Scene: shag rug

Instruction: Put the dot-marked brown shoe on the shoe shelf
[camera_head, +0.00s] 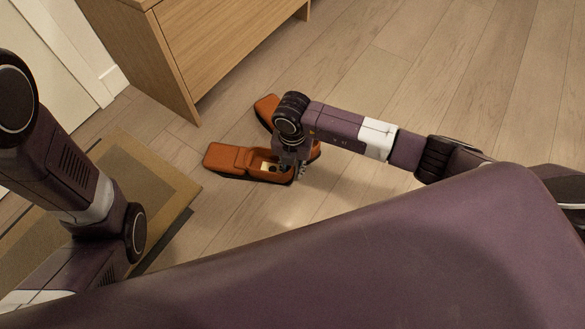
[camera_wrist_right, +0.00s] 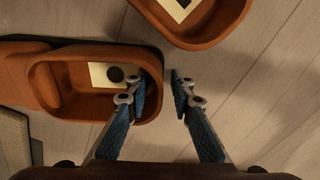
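The dot-marked brown shoe (camera_head: 226,158) lies on the wooden floor. In the right wrist view, the same shoe (camera_wrist_right: 22,70) shows a cream patch with a black round dot inside its opening. My right gripper (camera_wrist_right: 160,84) is open. One finger is inside the shoe's opening, the other outside, with the heel-end wall between them; contact is unclear. In the head view my right gripper (camera_head: 299,172) points down at that shoe end. A wooden cabinet (camera_head: 225,45), possibly the shoe shelf, stands at the top left. My left arm shows; its gripper does not.
A second brown shoe (camera_head: 264,106) lies just behind, partly hidden by my right arm. In the right wrist view this other shoe (camera_wrist_right: 205,40) carries a black angular mark. A tan rug (camera_head: 160,183) lies at left. Floor (camera_head: 450,80) at right is clear.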

